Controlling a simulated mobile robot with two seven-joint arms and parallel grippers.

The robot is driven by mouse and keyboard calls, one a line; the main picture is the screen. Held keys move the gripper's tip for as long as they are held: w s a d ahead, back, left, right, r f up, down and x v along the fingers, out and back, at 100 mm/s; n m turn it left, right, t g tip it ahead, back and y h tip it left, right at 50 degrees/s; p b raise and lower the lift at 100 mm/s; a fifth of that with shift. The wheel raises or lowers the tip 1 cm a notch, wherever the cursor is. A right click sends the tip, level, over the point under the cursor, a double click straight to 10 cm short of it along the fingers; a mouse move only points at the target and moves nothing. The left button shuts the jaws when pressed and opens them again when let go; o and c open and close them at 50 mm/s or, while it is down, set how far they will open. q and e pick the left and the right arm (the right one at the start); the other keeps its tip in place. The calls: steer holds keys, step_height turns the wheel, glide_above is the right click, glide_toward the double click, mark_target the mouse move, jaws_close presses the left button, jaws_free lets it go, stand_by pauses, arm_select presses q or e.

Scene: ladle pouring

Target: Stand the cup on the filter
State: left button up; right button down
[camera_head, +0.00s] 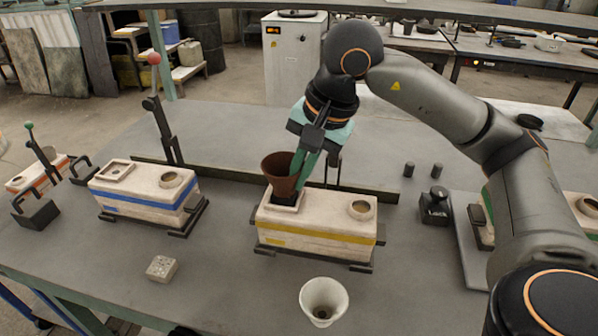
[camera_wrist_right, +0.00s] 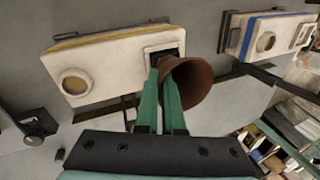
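The brown, tapered cup (camera_head: 281,172) is upright, mouth up, over the square basin (camera_head: 287,208) of the yellow-striped block. A dark piece, seemingly the filter (camera_head: 285,197), shows under the cup; whether the cup's foot touches it is hard to see. My right gripper (camera_head: 300,170) comes down from above with green fingers at the cup's right side. In the wrist view the fingers (camera_wrist_right: 160,75) are close together at the wall of the cup (camera_wrist_right: 193,84), seemingly shut on it. The dark square (camera_wrist_right: 165,50) shows partly beyond the fingertips. My left gripper is not in view.
The yellow-striped block (camera_head: 312,228) has a round opening (camera_head: 360,209) at right. A white cup (camera_head: 323,300) stands in front, a speckled cube (camera_head: 162,268) at left. A blue-striped block (camera_head: 145,195) is further left. The front middle of the table is mostly clear.

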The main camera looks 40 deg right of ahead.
steer(key=c, duration=1)
jaws_free()
steer(key=shift+o, duration=0.2)
steer(key=p+v, duration=0.3)
steer(key=v, duration=0.9)
steer(key=shift+r, duration=0.2)
steer(key=shift+s+d+r, duration=0.1)
steer(key=shift+d, duration=0.05)
